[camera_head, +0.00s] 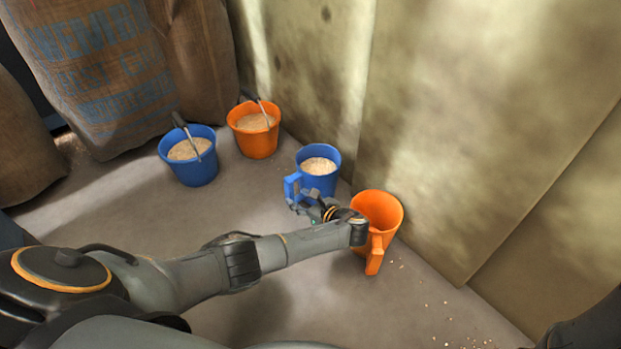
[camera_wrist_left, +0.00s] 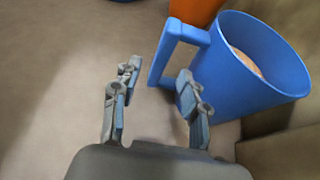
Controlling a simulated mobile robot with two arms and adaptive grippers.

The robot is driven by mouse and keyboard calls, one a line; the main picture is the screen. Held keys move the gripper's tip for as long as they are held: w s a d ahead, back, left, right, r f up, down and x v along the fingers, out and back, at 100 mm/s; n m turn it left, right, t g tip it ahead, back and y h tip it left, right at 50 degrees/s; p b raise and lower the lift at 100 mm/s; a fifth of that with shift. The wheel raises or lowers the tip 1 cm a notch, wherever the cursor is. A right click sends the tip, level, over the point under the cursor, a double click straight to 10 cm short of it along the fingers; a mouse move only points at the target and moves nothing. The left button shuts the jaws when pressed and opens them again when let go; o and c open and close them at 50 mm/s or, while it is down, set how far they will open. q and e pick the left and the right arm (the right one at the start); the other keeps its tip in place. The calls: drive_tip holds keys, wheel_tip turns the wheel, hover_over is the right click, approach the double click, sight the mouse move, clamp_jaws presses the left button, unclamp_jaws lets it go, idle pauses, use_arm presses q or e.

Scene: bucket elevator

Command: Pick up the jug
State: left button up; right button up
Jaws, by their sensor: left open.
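A blue jug (camera_head: 322,183) holding pale grain stands on the floor by the wall. It also shows in the left wrist view (camera_wrist_left: 240,75), with its handle (camera_wrist_left: 176,50) pointing left. My left gripper (camera_head: 305,204) is at the handle side of the blue jug. In the left wrist view its open fingers (camera_wrist_left: 157,98) point toward the handle, which lies just beyond and between the fingertips; I cannot tell whether they touch. An orange jug (camera_head: 388,213) stands nearer, partly behind my left arm. My right gripper is not in view.
A blue bucket (camera_head: 190,163) and an orange bucket (camera_head: 255,132), both with grain and a scoop, stand behind left. Sacks (camera_head: 95,75) line the back left. The wall (camera_head: 470,120) is close on the right. Spilled grains lie at the lower right.

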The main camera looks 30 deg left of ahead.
sight(292, 194)
use_arm(q)
drive_tip(key=shift+b+x, duration=0.55)
drive_tip(key=shift+x, duration=0.3)
drive_tip(key=b+x, duration=0.4)
drive_tip(key=shift+w+a, duration=0.3)
drive_tip(key=shift+a, duration=0.05)
drive_tip(key=shift+r, duration=0.1)
clamp_jaws()
drive_tip(key=shift+r, duration=0.1)
